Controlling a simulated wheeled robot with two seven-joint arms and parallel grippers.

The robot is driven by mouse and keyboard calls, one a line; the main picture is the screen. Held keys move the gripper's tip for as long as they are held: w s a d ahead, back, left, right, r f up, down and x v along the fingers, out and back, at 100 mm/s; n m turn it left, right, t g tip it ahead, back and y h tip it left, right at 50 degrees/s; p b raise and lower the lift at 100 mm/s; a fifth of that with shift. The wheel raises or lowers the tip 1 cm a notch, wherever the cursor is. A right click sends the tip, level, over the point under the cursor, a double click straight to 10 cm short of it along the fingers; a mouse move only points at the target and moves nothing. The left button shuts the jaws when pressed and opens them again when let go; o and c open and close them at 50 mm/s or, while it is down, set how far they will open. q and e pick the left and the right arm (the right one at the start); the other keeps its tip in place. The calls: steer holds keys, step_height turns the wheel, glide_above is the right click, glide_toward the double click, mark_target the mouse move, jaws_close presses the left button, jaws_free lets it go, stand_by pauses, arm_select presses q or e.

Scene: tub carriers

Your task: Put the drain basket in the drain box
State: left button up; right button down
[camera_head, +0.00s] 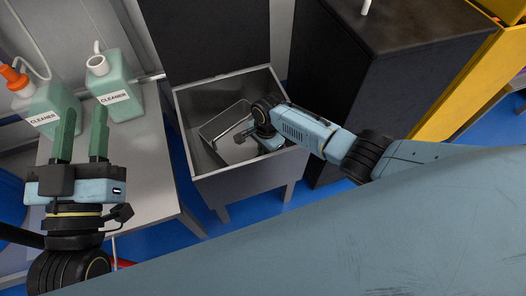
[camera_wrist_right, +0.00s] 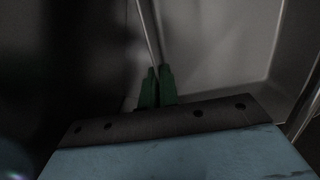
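The drain box (camera_head: 245,182) is an open grey metal box on legs, in the middle of the head view. The drain basket (camera_head: 222,121), a grey thin-walled container, sits inside it, tilted in the picture and partly hidden by my right arm. My right gripper (camera_wrist_right: 156,88) is down inside the box. In the right wrist view its green fingers are close together on a thin edge, which looks like the basket's wall. Its fingertips are hidden in the head view. My left gripper (camera_head: 82,135) is open and empty above the grey table.
Two green cleaner bottles (camera_head: 117,92) (camera_head: 48,108) stand on the grey table (camera_head: 146,150) at the left, just beyond my left gripper. A dark cabinet (camera_head: 335,75) stands close to the box's right side. A yellow frame (camera_head: 455,95) is further right.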

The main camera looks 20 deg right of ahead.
arm_select(q)
steer(key=shift+r, duration=0.2)
arm_select(e)
steer(key=shift+w, duration=0.1)
steer(key=c, duration=2.1)
jaws_free()
steer(key=shift+f, duration=0.15)
steer(key=o, duration=0.4)
arm_select(q)
steer(key=shift+s+r+t, duration=0.1)
steer(key=shift+r+t, duration=0.1)
steer(key=shift+t, duration=0.1)
steer(key=shift+f, duration=0.1)
